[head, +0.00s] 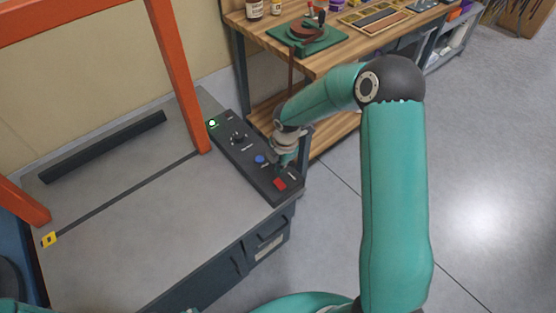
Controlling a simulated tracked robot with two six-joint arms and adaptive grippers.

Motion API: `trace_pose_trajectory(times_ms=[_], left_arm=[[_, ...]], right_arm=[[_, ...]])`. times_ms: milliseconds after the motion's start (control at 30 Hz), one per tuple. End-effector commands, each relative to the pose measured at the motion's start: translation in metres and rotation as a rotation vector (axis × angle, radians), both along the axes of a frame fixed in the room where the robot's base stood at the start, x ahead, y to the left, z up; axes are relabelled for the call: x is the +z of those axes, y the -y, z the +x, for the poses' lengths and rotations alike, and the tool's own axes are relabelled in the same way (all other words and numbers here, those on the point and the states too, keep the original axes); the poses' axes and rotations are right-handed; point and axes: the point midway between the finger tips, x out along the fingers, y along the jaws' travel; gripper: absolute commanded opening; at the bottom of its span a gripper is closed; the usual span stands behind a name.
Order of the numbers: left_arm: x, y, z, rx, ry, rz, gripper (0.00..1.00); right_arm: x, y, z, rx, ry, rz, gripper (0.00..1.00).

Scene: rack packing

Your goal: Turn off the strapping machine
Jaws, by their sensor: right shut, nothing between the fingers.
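The strapping machine (130,245) has a grey top and an orange arch (178,75). Its dark control panel (236,155) runs along the right edge of the top. On the panel are a lit green lamp (212,123), a dark knob (237,138), a blue button (260,159) and a red switch (280,184). My right gripper (284,170) is shut and empty, pointing down close over the panel between the blue button and the red switch. I cannot tell whether it touches the panel. My left gripper is not in view.
A wooden workbench (345,55) stands behind my right arm, with a green-based tool (305,37), bottles and a tray on it. A black bar (105,145) lies on the machine top. Grey floor (480,190) is clear at right.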

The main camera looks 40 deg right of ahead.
Motion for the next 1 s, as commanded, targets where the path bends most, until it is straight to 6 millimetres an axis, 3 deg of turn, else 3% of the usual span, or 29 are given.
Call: trace_pose_trajectory(times_ms=[200, 400, 867, 1000], left_arm=[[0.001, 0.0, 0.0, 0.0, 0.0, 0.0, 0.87], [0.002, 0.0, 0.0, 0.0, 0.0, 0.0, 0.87], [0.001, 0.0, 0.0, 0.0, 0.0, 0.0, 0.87], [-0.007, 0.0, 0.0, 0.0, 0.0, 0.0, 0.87]], right_arm=[[-0.043, -0.001, 0.004, 0.0, -0.004, 0.002, 0.0], [-0.066, -0.001, 0.008, 0.001, -0.002, 0.001, 0.0], [-0.072, -0.002, 0.009, 0.001, 0.001, 0.001, 0.0], [-0.08, -0.001, 0.011, 0.0, -0.001, 0.0, 0.0]])
